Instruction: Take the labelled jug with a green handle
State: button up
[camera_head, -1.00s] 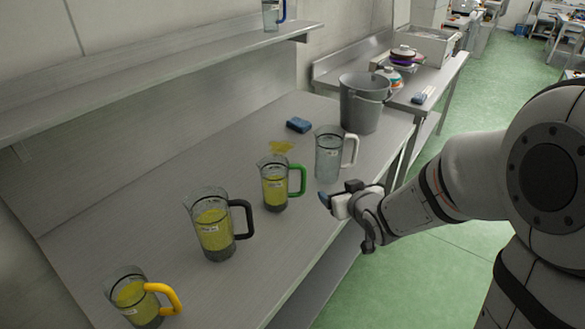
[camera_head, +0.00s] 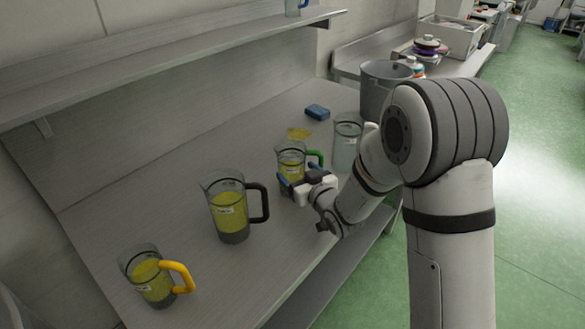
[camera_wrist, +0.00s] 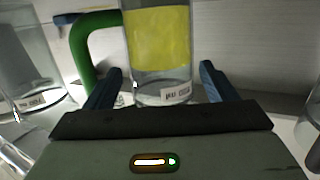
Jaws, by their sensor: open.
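The jug with the green handle (camera_head: 291,151) stands on the metal table, clear-walled with yellow contents. Its green handle (camera_head: 316,157) points right in the head view. My gripper (camera_head: 294,184) is at its near side and hides its lower part. In the wrist view the jug (camera_wrist: 158,40) stands ahead, between the lines of my two open blue fingers (camera_wrist: 161,82). A white label (camera_wrist: 176,95) with small print shows low on it, and the green handle (camera_wrist: 83,50) is at the left. I cannot tell whether the fingers touch the jug.
A clear jug (camera_head: 345,150) stands close right, partly behind my arm. A black-handled jug (camera_head: 229,211) and a yellow-handled jug (camera_head: 150,278) stand to the left. A yellow spill (camera_head: 299,133), a blue sponge (camera_head: 317,112) and a grey bucket (camera_head: 375,88) are further back.

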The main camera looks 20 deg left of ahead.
jog(key=shift+w+a, duration=0.3)
jog(key=c, duration=1)
